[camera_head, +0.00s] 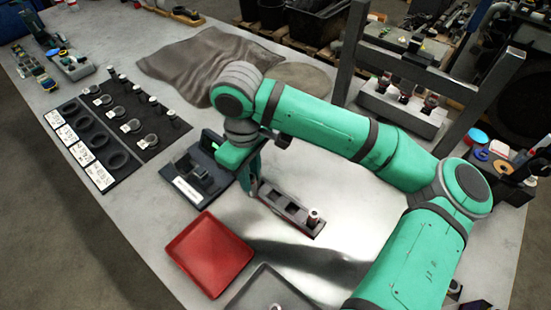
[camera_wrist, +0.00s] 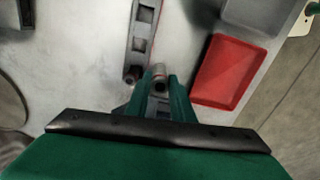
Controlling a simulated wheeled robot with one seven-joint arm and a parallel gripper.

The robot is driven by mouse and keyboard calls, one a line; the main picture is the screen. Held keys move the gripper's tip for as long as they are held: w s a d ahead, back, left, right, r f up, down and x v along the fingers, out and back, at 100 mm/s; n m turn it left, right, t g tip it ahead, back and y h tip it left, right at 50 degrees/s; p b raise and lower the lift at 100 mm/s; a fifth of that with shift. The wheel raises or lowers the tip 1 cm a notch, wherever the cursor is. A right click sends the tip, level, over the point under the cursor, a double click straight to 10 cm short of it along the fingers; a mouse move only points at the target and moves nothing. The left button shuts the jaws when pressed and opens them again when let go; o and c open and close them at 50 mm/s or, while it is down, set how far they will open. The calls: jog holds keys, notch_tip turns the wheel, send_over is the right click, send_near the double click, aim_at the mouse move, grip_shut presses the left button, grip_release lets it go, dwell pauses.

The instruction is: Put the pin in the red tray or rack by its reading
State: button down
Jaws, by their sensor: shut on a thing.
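My gripper (camera_head: 254,188) is low over the table at the near left end of a narrow rack (camera_head: 291,213). In the wrist view its green fingers (camera_wrist: 160,92) are shut on a small metal pin (camera_wrist: 158,82); the head view hides this pin. The rack, also in the wrist view (camera_wrist: 142,38), has several square dark openings. Another metal pin (camera_head: 314,216) stands at its right end. The shallow red tray (camera_head: 210,254) looks empty; it also shows in the wrist view (camera_wrist: 226,72), right of the fingers. I cannot read any measurement.
A dark gauge-like fixture (camera_head: 193,184) with a white label stands left of my gripper. A grey tray (camera_head: 256,284) lies beside the red tray at the front. Dark boards with round parts (camera_head: 95,150) lie further left. A grey cloth (camera_head: 190,58) lies at the back.

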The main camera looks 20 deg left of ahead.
jog(key=w+d+f+m, duration=0.1)
jog(key=w+d+f, duration=0.1)
jog(key=w+d, duration=0.2)
jog(key=shift+w+d, duration=0.15)
dwell(0.4)
jog(key=shift+d, duration=0.1)
dwell(0.4)
dwell(0.4)
jog(key=shift+w+f, duration=0.1)
jog(key=shift+f, duration=2.65)
dwell(1.7)
jog(key=c, duration=1.5)
grip_release()
